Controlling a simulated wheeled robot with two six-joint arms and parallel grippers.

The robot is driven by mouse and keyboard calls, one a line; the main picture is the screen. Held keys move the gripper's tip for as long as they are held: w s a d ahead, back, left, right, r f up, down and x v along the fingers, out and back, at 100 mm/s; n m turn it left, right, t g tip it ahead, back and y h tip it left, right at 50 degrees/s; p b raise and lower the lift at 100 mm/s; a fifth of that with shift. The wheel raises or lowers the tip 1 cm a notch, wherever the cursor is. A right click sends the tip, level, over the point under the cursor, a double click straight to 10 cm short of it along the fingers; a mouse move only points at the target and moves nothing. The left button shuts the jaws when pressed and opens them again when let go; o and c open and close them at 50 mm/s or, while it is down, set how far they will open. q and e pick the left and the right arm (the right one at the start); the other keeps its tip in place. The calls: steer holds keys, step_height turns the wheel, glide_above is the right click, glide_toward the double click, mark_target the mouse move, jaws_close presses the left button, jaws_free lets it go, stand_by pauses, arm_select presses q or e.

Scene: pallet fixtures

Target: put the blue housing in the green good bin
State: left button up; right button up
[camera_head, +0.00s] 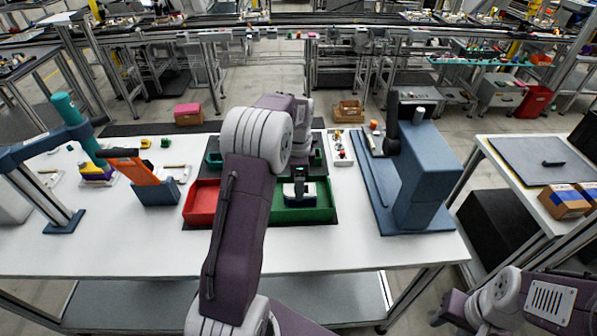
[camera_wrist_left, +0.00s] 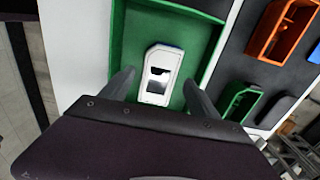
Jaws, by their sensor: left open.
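The blue housing (camera_head: 292,193) is inside the green good bin (camera_head: 318,214), with a pale face and blue sides. In the left wrist view the housing (camera_wrist_left: 163,68) shows its whitish face with dark openings, on the green floor of the bin (camera_wrist_left: 116,40). My left gripper (camera_wrist_left: 158,82) is open, its fingers spread on either side of the housing's near end, with gaps visible beside it. In the head view my left arm hides most of its own gripper. My right arm is at the lower right, its gripper out of view.
A red bin (camera_head: 201,203) stands left of the green bin, partly behind my arm. A blue press-like fixture (camera_head: 418,180) stands on the right of the white table. An orange-handled tool in a blue holder (camera_head: 157,194) is on the left. Orange fixtures (camera_wrist_left: 284,28) are beside the bin.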

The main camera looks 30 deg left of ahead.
arm_select(q)
step_height(320, 180, up, 9)
steer(key=s+d+f+n, duration=0.3)
steer(key=s+n, duration=0.1)
steer(key=s, duration=0.2)
steer(key=s+d+f+n, duration=0.3)
steer(key=s+d+n, duration=0.1)
steer(key=s, duration=0.3)
steer(key=s+d+f+n+t, duration=0.1)
steer(key=s+d+f+n, duration=0.2)
steer(key=s, duration=0.3)
steer(key=shift+s+d+f+n+p, duration=0.2)
steer(key=shift+d+f+n+p, duration=0.2)
steer(key=shift+d+f, duration=0.25)
steer(key=shift+d, duration=0.1)
